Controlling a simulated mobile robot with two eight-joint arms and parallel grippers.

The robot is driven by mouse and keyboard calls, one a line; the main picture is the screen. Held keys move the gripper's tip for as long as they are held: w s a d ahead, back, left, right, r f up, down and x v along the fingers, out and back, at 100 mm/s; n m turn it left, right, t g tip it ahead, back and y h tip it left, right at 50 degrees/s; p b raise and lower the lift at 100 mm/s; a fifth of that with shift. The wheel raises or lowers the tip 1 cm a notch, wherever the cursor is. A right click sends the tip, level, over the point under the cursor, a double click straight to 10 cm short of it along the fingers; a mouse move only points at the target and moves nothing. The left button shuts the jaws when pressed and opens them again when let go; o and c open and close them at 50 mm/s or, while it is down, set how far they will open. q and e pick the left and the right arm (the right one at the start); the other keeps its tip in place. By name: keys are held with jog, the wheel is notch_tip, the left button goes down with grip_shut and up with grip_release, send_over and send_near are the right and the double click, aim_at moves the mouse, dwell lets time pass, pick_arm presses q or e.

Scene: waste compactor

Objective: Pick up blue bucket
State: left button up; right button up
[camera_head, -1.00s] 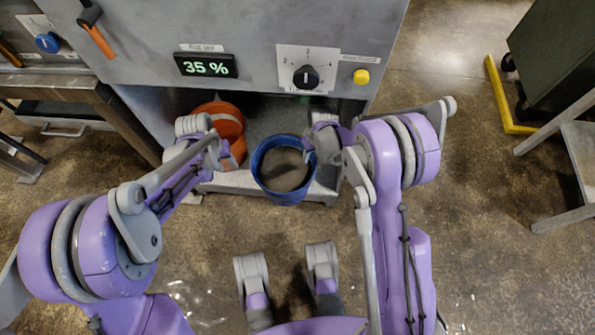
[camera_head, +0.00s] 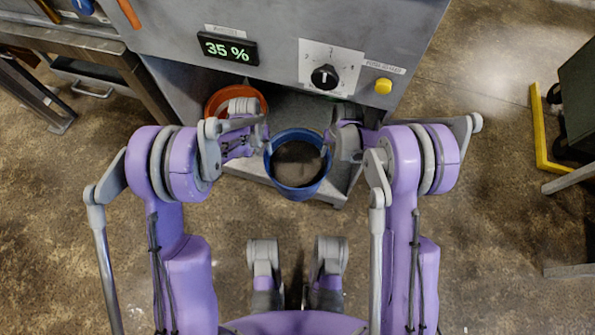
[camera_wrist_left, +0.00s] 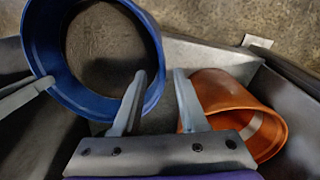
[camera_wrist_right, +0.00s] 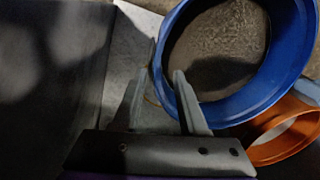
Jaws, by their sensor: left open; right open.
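The blue bucket (camera_head: 299,188) stands upright on the grey ledge below the machine's opening. My left gripper (camera_head: 267,142) is open at its left rim; in the left wrist view the bucket's rim (camera_wrist_left: 45,65) reaches the gap between the fingertips (camera_wrist_left: 160,75). My right gripper (camera_head: 328,143) is open at the right rim; in the right wrist view the rim (camera_wrist_right: 285,88) runs between the open fingertips (camera_wrist_right: 163,75), with one finger overlapping the bucket. Contact cannot be told. The bucket's inside looks dark and grainy.
An orange bucket (camera_head: 216,102) sits just left of the blue one, partly hidden by my left arm. The machine panel above has a 35 % display (camera_head: 228,48), a black dial (camera_head: 324,77) and a yellow button (camera_head: 383,86). A yellow floor frame (camera_head: 541,130) stands right.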

aim_at(269, 162)
pick_arm(q)
jog(key=f, duration=0.6)
jog(key=d+f, duration=0.1)
jog(key=f, duration=0.3)
pick_arm(e)
jog(key=f, duration=0.6)
jog(key=a+f, duration=0.1)
jog(key=f, duration=0.3)
pick_arm(q)
grip_shut()
pick_arm(e)
grip_shut()
